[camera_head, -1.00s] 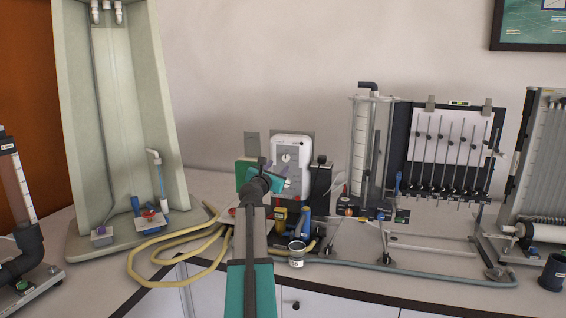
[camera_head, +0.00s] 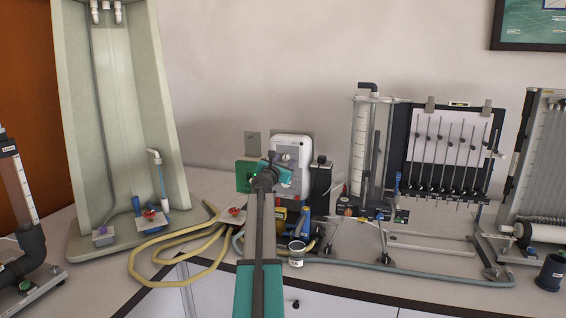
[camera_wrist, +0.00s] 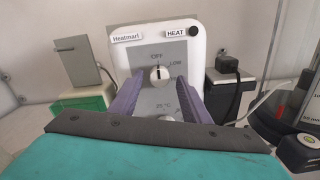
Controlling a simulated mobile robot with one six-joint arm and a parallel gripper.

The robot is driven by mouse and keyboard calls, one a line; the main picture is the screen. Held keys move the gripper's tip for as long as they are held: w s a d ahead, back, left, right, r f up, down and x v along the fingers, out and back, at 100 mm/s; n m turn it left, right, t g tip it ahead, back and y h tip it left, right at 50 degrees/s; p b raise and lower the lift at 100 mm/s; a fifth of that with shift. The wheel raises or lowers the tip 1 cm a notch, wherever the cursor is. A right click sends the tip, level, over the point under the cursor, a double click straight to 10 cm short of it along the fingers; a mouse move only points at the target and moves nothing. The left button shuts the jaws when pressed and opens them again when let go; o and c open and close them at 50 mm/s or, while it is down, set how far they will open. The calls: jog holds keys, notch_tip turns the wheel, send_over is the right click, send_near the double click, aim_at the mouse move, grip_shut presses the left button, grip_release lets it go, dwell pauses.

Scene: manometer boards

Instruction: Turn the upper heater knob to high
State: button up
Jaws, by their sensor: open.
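The white heater (camera_head: 303,150) stands against the wall in the head view, its lower left part hidden behind my arm. In the wrist view its front panel (camera_wrist: 143,62) carries the marks OFF and LOW around the upper knob (camera_wrist: 160,73). The knob's pointer looks about upright, towards OFF. A second, lower knob (camera_wrist: 166,118) is partly hidden by my gripper. My gripper (camera_wrist: 160,80) is open and empty. Its purple fingers lie left and right of the upper knob in the picture; I cannot tell whether they touch it. The HIGH mark is not readable.
A green box (camera_wrist: 80,103) stands left of the heater and a black box with a plug (camera_wrist: 228,85) stands right of it. Yellow hose (camera_head: 150,275) loops on the bench at left. A small jar (camera_head: 297,254) stands near the bench edge, by my arm.

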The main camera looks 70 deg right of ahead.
jog(key=shift+d, duration=0.5)
